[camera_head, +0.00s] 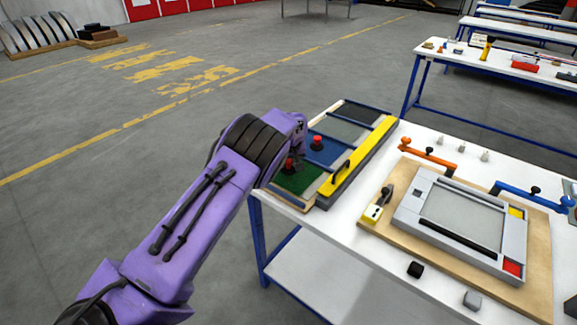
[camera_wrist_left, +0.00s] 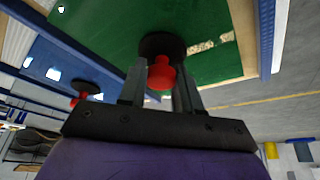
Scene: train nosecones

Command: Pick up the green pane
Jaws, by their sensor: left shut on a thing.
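The green pane (camera_head: 297,181) lies at the near end of a wooden rack on the white table, partly hidden by my left arm. It fills much of the upper left wrist view (camera_wrist_left: 115,28). A red knob (camera_wrist_left: 161,73) on a round black base stands on it. My left gripper (camera_wrist_left: 158,82) has its two fingers on either side of this knob and is shut on it. In the head view the left gripper (camera_head: 287,165) is mostly hidden behind its own wrist. My right gripper is not in view.
A blue pane (camera_head: 328,152) with another red knob (camera_head: 317,142) lies beside the green one, then grey and dark panes. A yellow bar with a handle (camera_head: 364,157) borders the rack. A grey frame (camera_head: 405,213) on a wooden board stands to the right. Open floor lies left.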

